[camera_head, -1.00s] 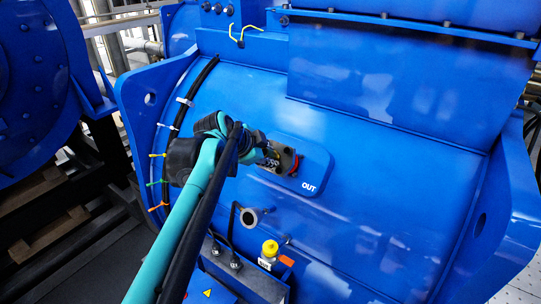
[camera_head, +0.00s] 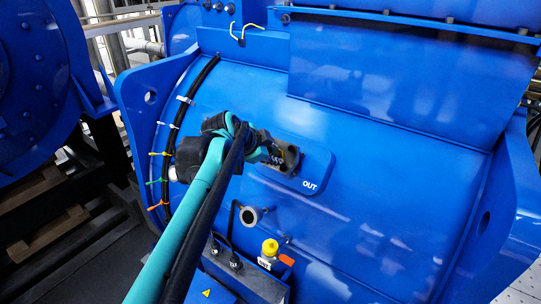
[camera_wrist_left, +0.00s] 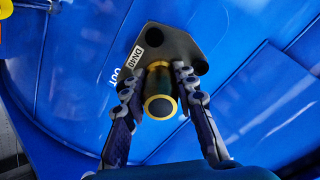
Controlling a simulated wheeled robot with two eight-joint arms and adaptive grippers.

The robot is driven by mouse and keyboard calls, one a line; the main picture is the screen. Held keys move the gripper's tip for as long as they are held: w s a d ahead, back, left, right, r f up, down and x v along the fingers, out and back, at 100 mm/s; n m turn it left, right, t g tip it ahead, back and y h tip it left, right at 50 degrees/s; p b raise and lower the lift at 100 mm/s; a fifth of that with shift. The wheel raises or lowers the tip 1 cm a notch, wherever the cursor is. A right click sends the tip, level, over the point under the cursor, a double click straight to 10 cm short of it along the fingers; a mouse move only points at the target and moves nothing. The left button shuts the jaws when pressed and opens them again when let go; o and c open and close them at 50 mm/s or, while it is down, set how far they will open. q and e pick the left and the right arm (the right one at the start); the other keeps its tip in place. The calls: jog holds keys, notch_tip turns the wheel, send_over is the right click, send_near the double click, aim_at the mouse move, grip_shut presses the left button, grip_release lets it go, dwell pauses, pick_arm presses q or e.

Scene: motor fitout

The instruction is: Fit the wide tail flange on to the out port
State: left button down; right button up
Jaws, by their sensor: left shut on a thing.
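My left gripper (camera_head: 270,152) is shut on the wide tail flange (camera_head: 288,158), gripping its round tail. In the left wrist view, the dark grey flange plate (camera_wrist_left: 187,47) has bolt holes and a white DN40 label. Its tail, with a gold ring round the end (camera_wrist_left: 160,107), sits between the two fingers (camera_wrist_left: 160,86). The flange lies against or very close over the raised blue pad (camera_head: 318,166) marked OUT. The out port's opening is hidden behind the flange, so I cannot tell whether it is fully seated. My right gripper is not in view.
A black cable (camera_head: 178,122) with coloured ties runs down the left of the blue housing (camera_head: 390,200). The housing right of the pad is clear.

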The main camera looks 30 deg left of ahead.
aim_at(280, 156)
pick_arm(q)
jog(key=shift+b+x, duration=0.65)
jog(key=shift+x, duration=0.85)
jog(key=shift+b+x, duration=0.4)
jog(key=shift+x, duration=0.4)
dwell(0.8)
jog(key=c, duration=1.1)
grip_release()
jog(key=shift+d, duration=0.1)
jog(key=shift+s, duration=0.15)
jog(key=v, duration=1.2)
